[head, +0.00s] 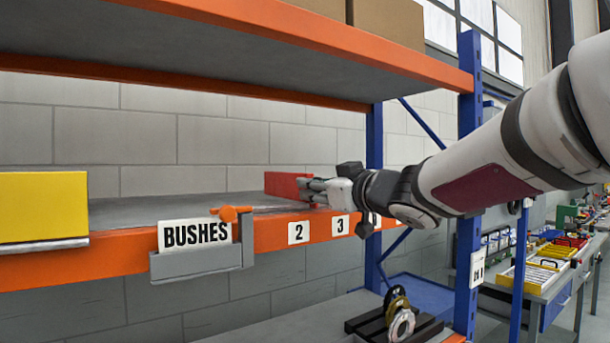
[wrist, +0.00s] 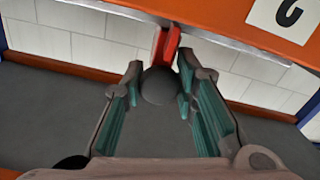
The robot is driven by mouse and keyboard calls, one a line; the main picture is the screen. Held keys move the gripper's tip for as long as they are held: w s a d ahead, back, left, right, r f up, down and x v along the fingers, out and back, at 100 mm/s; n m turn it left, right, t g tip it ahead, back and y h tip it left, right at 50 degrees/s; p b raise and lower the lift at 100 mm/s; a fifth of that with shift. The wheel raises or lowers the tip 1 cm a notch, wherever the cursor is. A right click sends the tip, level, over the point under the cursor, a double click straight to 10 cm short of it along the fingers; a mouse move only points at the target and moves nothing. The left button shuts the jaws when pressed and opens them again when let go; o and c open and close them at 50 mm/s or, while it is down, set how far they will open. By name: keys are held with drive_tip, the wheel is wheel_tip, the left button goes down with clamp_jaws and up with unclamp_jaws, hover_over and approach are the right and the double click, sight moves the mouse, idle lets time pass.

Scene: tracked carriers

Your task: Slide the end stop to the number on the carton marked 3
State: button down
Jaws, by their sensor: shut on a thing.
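The red end stop (head: 286,185) stands on the grey shelf behind the orange front beam, near the number plate 2 (head: 298,232). In the wrist view its red part (wrist: 165,48) shows beyond my fingertips. My gripper (head: 308,190) is at its right side. In the wrist view my gripper (wrist: 158,78) has its green-padded fingers on either side of a dark round knob (wrist: 160,87), shut on it. The number plate 3 (head: 340,226) is to the right of 2. A further plate is mostly hidden by my arm. I see no carton with a readable 3.
A yellow box (head: 42,205) stands at the shelf's left. A BUSHES label holder (head: 195,248) with an orange knob hangs on the beam. A blue upright (head: 468,170) stands at right. Brown cartons (head: 388,22) sit above. The shelf between yellow box and end stop is clear.

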drive_tip(key=shift+w+d+r+p, duration=0.1)
drive_tip(key=shift+w+d+p, duration=0.15)
drive_tip(key=shift+w+d, duration=0.3)
drive_tip(key=shift+w+d+f+p, duration=0.1)
drive_tip(key=shift+w+d+p, duration=0.15)
drive_tip(key=shift+d, duration=0.5)
drive_tip(key=shift+w+d+r+p, duration=0.1)
drive_tip(key=shift+w+d+p, duration=0.1)
drive_tip(key=shift+w+d, duration=0.4)
drive_tip(key=shift+s, duration=0.1)
drive_tip(key=c, duration=1.3)
unclamp_jaws()
drive_tip(key=shift+s+d, duration=0.1)
drive_tip(key=v, duration=1.1)
drive_tip(key=shift+s+d, duration=0.25)
drive_tip(key=shift+s, duration=0.05)
